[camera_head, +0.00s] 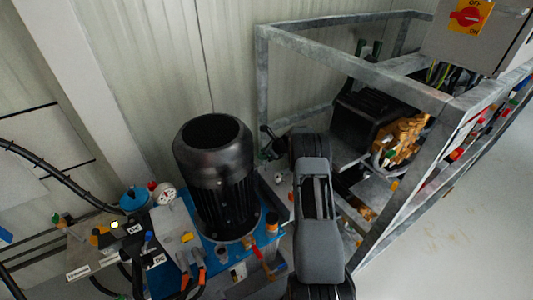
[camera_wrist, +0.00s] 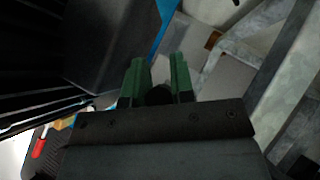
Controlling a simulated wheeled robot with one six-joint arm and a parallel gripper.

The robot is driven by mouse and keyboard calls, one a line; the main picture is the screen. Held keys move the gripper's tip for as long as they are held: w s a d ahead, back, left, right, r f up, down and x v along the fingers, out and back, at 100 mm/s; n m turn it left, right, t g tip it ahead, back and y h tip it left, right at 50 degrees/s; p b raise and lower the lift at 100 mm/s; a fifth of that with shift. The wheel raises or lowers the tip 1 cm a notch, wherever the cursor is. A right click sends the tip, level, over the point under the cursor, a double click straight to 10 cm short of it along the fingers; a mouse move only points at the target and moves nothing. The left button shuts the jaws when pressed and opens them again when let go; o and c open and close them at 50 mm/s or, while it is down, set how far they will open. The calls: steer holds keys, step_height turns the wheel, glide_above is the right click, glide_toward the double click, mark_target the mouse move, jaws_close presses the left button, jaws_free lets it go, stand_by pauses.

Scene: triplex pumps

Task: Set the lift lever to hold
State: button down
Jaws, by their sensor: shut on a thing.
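In the wrist view my gripper (camera_wrist: 158,72) has two green fingers with a dark round knob (camera_wrist: 158,95) between them, low near the palm. I cannot tell from the frames whether this knob belongs to the lift lever, and no hold mark is readable. In the head view my dark arm covers the middle right, and my gripper is mostly hidden behind it. On the lower left, a valve block (camera_head: 90,262) carries labels and small levers, one with a blue knob (camera_head: 148,236). Orange-handled levers (camera_head: 199,258) stand beside it.
A large black motor (camera_head: 214,180) stands on a blue tank (camera_head: 190,208), left of my arm. A grey metal frame (camera_head: 350,62) encloses a pump (camera_head: 402,140) on the right. A control box with a red switch (camera_head: 468,16) is top right. Bare floor (camera_head: 470,220) lies lower right.

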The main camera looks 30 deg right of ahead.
steer(key=c, duration=1)
jaws_free()
steer(key=shift+o, duration=0.2)
steer(key=p+v, duration=0.2)
steer(key=v, duration=1.2)
steer(key=shift+p, duration=0.4)
steer(key=shift+a+f, duration=0.1)
